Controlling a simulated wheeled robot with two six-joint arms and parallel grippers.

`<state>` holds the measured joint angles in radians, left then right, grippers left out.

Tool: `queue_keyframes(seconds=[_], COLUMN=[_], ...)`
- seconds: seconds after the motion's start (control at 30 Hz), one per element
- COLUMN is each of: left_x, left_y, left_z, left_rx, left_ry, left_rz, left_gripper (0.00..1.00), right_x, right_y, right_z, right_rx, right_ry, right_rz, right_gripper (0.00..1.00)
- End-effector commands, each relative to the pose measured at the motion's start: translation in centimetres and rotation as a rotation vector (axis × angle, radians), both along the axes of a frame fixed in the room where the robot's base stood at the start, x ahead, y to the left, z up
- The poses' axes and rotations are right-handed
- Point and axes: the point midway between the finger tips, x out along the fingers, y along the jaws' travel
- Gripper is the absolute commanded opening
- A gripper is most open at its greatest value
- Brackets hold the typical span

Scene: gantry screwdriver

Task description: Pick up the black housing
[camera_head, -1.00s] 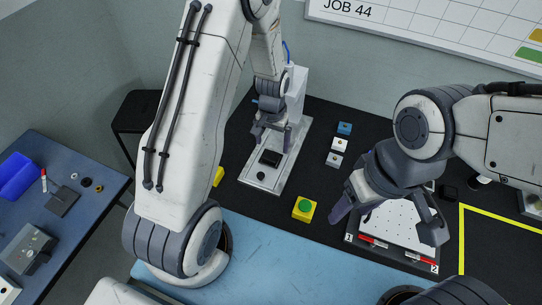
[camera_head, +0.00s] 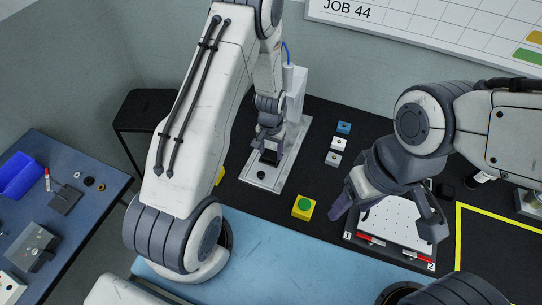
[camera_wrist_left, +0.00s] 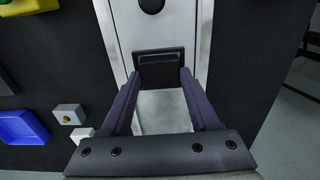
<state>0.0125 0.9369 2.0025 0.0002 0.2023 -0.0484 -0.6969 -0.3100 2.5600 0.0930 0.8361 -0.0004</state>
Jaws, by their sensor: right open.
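The black housing (camera_head: 269,157) lies on the light metal plate of the gantry station, left of the middle in the head view. It also shows in the left wrist view (camera_wrist_left: 160,68), between the fingertips. My left gripper (camera_head: 268,147) is down at the housing, one finger at each side of it. I cannot tell whether the fingers press on it or stand just clear. My right gripper (camera_head: 391,222) is open and empty, above the white dotted board (camera_head: 395,217) on the right.
A yellow box with a green button (camera_head: 303,207) stands front right of the plate. Blue, white and grey small blocks (camera_head: 338,144) stand right of the station. The gantry column (camera_head: 294,90) rises behind the housing. Red-marked pieces (camera_head: 372,240) lie at the board's front edge.

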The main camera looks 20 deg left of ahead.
Motion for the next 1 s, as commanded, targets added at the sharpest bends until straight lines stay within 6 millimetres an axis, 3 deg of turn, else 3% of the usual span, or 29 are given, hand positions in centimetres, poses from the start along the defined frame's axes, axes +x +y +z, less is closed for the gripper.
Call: queue_keyframes(seconds=[0.37, 0.67, 1.0], left_x=[0.1, 0.2, -3.9], left_y=[0.0, 0.0, -6.7], left_z=[0.4, 4.1, 8.6], left_rx=[0.0, 0.0, -0.001], left_ry=[-0.002, -0.008, -0.004], left_rz=[0.0, 0.0, -0.007], left_gripper=[0.04, 0.04, 0.04], right_x=[0.0, 0.0, 0.0], right_y=[0.0, 0.0, 0.0], right_z=[-0.1, -1.1, -2.6], right_rx=[0.0, 0.0, 0.0], right_ry=[0.0, 0.0, 0.0], right_rz=[0.0, 0.0, 0.0], right_gripper=[0.62, 0.62, 0.62])
